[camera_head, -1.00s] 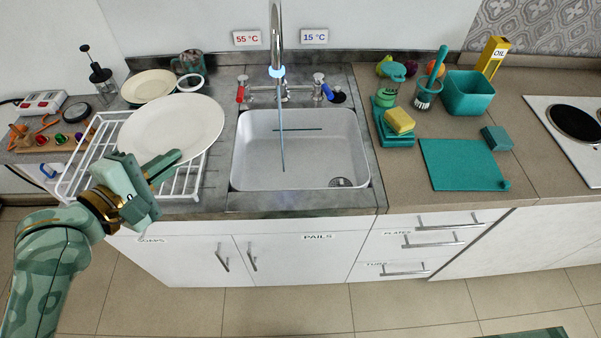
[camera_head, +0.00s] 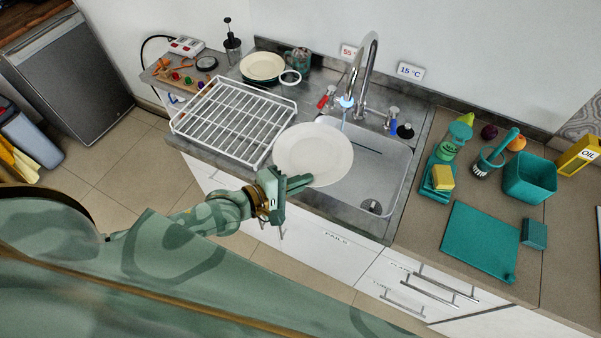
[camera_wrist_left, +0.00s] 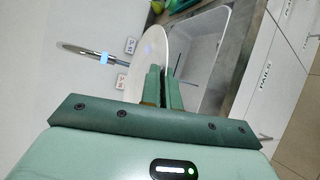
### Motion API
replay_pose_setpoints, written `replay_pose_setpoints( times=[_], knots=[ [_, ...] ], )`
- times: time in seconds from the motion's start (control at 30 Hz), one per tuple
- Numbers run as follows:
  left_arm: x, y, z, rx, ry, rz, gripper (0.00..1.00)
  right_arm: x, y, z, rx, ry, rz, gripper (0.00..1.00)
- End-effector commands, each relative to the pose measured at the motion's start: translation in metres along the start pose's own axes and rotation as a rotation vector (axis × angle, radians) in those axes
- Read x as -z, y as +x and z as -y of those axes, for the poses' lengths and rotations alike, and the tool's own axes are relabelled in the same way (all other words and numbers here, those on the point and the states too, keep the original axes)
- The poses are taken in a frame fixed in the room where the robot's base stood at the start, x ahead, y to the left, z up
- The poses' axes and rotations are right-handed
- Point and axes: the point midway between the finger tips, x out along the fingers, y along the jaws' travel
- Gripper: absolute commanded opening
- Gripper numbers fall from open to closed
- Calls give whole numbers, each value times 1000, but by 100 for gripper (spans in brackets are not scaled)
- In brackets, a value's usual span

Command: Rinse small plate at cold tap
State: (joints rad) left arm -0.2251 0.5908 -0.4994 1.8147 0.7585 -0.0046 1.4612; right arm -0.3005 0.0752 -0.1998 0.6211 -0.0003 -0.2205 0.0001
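My left gripper (camera_head: 298,184) is shut on the near edge of a round white plate (camera_head: 313,153). The plate is held above the counter's front strip and the left part of the grey sink (camera_head: 372,182). In the left wrist view, the plate (camera_wrist_left: 148,62) stands between the two fingers (camera_wrist_left: 163,88), with the sink (camera_wrist_left: 205,50) behind it. The curved chrome tap (camera_head: 370,50) has a glowing blue ring at its spout, just beyond the plate. A thin stream shows below it; I cannot tell whether it meets the plate. The cold handle (camera_head: 391,116) is near the 15 °C label. My right gripper is out of view.
An empty white wire rack (camera_head: 232,118) stands left of the sink. Another plate (camera_head: 262,66) and a mug (camera_head: 299,59) are behind it. Right of the sink are a yellow sponge (camera_head: 442,177), a brush (camera_head: 492,157) and a teal board (camera_head: 480,240).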

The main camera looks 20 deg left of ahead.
Motion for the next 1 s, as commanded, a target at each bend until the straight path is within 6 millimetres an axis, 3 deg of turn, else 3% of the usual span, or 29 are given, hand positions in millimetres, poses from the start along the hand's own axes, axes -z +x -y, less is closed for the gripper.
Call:
replay_pose_setpoints(
  times=[0.87,1.0],
  knots=[
    [33,96,-11,-7,-2,1,0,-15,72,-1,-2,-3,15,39],
    [38,110,-16,-5,-2,0,0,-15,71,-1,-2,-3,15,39]
  ],
)
